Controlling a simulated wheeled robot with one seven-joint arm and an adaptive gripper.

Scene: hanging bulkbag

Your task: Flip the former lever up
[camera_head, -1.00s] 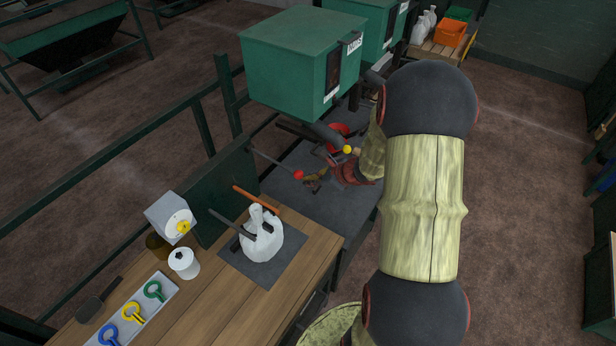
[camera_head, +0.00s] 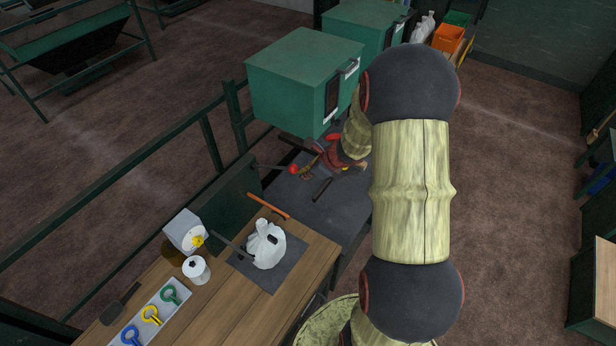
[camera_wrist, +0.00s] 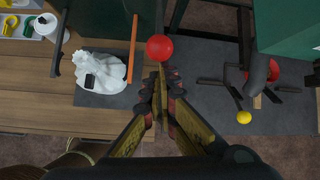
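A lever with a red ball knob (camera_head: 294,169) stands at the back of the dark work surface; its thin rod runs left from the knob in the head view. In the wrist view the red knob (camera_wrist: 160,48) is just beyond my fingertips. My gripper (camera_wrist: 161,80) has its fingertips drawn close together, with nothing clearly held between them. In the head view my gripper (camera_head: 312,165) is just right of the red knob; I cannot tell if they touch. A yellow ball knob (camera_wrist: 243,117) is to the right in the wrist view. Which knob is the former lever is not marked.
A white bag (camera_head: 266,246) sits on a dark mat on the wooden bench (camera_head: 215,310). A green box (camera_head: 300,75) overhangs the work surface. A tray (camera_head: 165,310) holds coloured ring-shaped pieces. Green rails stand at left.

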